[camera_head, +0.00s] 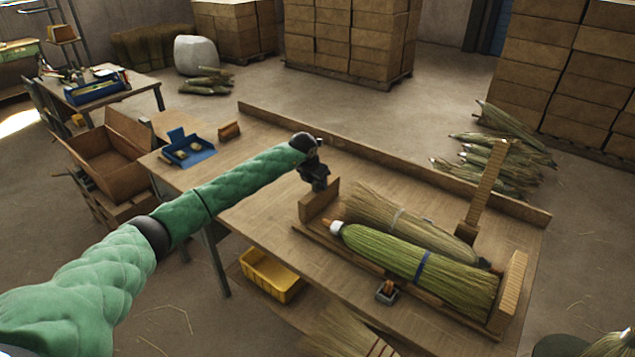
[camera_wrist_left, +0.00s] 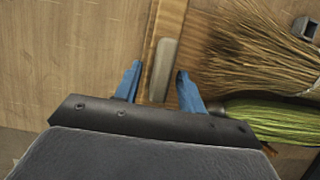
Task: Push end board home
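A wooden end board (camera_head: 320,200) stands upright at the left end of a wooden tray (camera_head: 345,253) on the workbench. My left gripper (camera_head: 319,186) is just above and behind this board. In the left wrist view the end board (camera_wrist_left: 163,62) runs between the two blue fingers of my left gripper (camera_wrist_left: 158,88). The fingers are apart, with gaps beside the board; whether either touches it is unclear. A green broom head with a blue band (camera_head: 425,265) and a straw broom head (camera_head: 405,222) lie in the tray. My right gripper is not in view.
A second end board (camera_head: 508,290) stands at the tray's right end, and a tall notched post (camera_head: 487,187) behind it. A low ledge (camera_head: 400,166) edges the bench's back. A blue bin (camera_head: 188,150) sits at the bench's left.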

